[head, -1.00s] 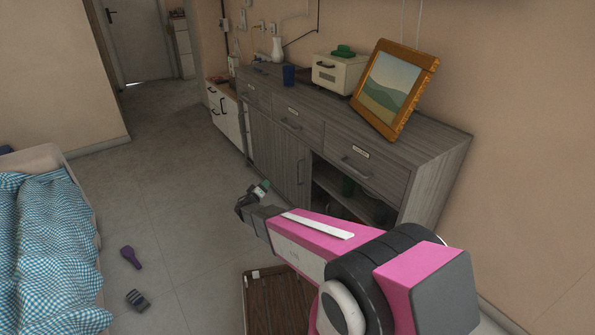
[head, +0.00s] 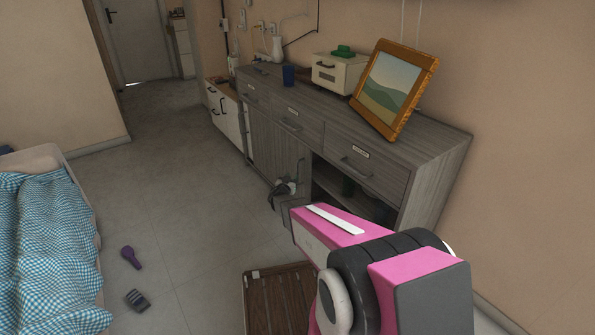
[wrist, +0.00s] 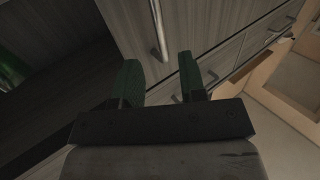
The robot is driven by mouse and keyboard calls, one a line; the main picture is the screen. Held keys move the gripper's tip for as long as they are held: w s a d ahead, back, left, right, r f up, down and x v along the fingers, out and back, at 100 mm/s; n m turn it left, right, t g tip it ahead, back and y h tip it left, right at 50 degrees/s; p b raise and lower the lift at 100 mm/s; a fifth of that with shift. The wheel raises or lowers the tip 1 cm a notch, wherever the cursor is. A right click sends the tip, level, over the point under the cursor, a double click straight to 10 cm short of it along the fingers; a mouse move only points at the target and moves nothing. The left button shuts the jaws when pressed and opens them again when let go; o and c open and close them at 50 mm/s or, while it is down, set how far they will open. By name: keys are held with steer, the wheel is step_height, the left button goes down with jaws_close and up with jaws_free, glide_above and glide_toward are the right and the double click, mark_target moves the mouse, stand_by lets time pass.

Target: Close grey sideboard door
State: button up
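The grey wood-grain sideboard (head: 435,190) stands along the wall, with drawers above and doors below. Its right lower compartment (head: 345,190) is open, showing a shelf and a dark inside. A grey door panel (head: 262,140) is at the middle of its front; how this panel is hinged I cannot tell. In the wrist view, a grey panel (wrist: 125,30) with a long metal handle (wrist: 157,30) is ahead, and the dark open inside is at left. My gripper (head: 284,187) is close to the door front. Its green fingers (wrist: 160,80) are apart with nothing visible between them; contact with the handle is unclear.
A brown slatted wooden item (head: 280,300) lies on the floor below my arm. A purple object (head: 131,257) and a dark striped one (head: 138,299) lie near the bed (head: 45,240). A picture frame (head: 394,90) leans atop the sideboard.

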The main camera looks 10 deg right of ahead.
steer(key=x, duration=0.8)
steer(key=shift+w, duration=0.15)
jaws_close()
